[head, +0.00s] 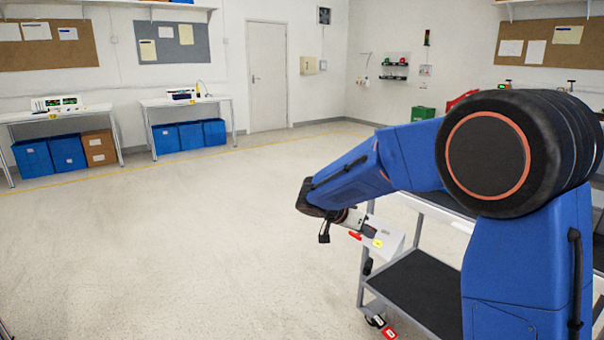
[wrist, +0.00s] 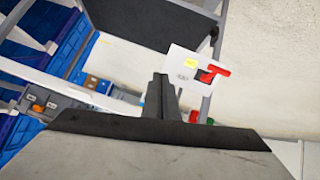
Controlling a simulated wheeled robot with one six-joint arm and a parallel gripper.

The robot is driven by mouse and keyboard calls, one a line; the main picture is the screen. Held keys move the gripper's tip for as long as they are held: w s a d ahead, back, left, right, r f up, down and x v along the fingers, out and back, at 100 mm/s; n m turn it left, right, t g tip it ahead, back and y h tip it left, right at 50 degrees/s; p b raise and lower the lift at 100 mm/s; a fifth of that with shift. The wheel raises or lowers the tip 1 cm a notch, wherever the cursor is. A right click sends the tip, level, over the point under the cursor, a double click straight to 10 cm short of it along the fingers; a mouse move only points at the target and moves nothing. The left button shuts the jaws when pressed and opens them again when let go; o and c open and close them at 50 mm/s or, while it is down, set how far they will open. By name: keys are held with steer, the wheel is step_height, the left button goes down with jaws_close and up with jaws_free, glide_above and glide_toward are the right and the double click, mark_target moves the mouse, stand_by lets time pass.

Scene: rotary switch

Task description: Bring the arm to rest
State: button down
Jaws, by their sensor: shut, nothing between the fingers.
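My arm is blue with a large black joint and reaches left across the head view. My gripper (wrist: 161,92) shows in the wrist view with its dark fingers together and nothing between them. In the head view, my gripper's end is small and lies beside a light grey switch box (head: 388,239) on the cart. The box has a red handle and a yellow label; it also shows in the wrist view (wrist: 186,73), just beyond and right of the fingertips. I cannot tell from these views whether the fingers touch the box.
A grey cart (head: 420,283) with dark shelves stands under my arm. Two white benches with blue bins (head: 188,136) stand at the far left wall. A white door (head: 267,77) is at the back. The floor (head: 170,240) at left is clear.

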steer(key=s+d+r+n+g+y, duration=0.15)
steer(key=s+d, duration=0.25)
steer(key=s, duration=0.6)
steer(key=s+d+r+n+y, duration=0.2)
steer(key=s+d, duration=0.1)
steer(key=s, duration=0.7)
steer(key=s+d+r+n+y, duration=0.15)
steer(key=s+d, duration=0.25)
steer(key=s, duration=0.5)
steer(key=s+a+f+n+t+y, duration=0.1)
steer(key=s+n, duration=0.1)
steer(key=s, duration=0.4)
steer(key=s+a+f+n+y, duration=0.1)
steer(key=s+f+n+y, duration=0.1)
steer(key=s, duration=0.4)
steer(key=shift+a+t+y, duration=0.25)
steer(key=shift+t+y, duration=0.05)
steer(key=shift+t, duration=0.05)
